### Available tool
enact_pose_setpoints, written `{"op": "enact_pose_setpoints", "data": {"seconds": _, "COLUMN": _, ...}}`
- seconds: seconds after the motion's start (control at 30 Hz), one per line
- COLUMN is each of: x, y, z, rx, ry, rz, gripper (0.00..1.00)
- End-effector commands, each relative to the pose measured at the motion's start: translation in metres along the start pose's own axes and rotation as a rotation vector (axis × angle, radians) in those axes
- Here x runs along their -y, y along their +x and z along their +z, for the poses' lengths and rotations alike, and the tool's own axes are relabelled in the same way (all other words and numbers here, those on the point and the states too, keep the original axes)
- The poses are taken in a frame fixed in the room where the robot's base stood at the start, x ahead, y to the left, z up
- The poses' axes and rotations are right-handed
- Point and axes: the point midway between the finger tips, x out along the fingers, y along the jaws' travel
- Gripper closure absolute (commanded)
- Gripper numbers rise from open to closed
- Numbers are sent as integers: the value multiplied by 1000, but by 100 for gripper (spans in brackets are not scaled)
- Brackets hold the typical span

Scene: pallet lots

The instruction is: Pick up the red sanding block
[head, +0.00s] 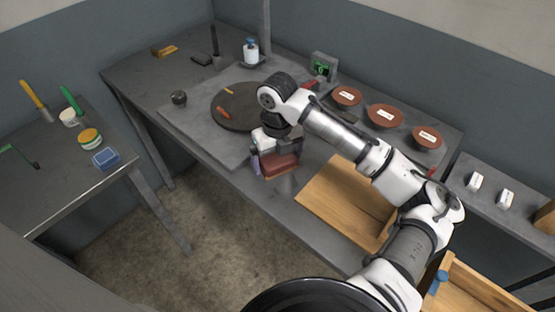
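The red sanding block (281,165) is a dull red, box-shaped piece near the front edge of the grey workbench (222,170). My gripper (276,160) is right at the block, reaching down from above, with parts of the hand at its left and upper sides. The hand hides the block's upper part. I cannot tell whether the fingers are closed on the block or only around it, nor whether it rests on the bench.
A dark round disc (235,118) with small orange pieces lies behind my gripper. A side table (60,190) at left holds jars and a blue block (106,158).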

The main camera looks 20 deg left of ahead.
Motion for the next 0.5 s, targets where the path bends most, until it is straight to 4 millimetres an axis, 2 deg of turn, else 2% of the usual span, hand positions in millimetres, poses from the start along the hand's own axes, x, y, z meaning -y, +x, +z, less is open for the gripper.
{"op": "enact_pose_setpoints", "data": {"seconds": 0.03, "x": 0, "y": 0, "z": 0, "rx": 0, "ry": 0, "rz": 0, "gripper": 10}}
{"op": "enact_pose_setpoints", "data": {"seconds": 0.2, "x": 0, "y": 0, "z": 0, "rx": 0, "ry": 0, "rz": 0, "gripper": 33}}
{"op": "enact_pose_setpoints", "data": {"seconds": 0.3, "x": 0, "y": -1, "z": 0, "rx": 0, "ry": 0, "rz": 0, "gripper": 43}}
{"op": "enact_pose_setpoints", "data": {"seconds": 0.5, "x": 0, "y": -1, "z": 0, "rx": 0, "ry": 0, "rz": 0, "gripper": 43}}
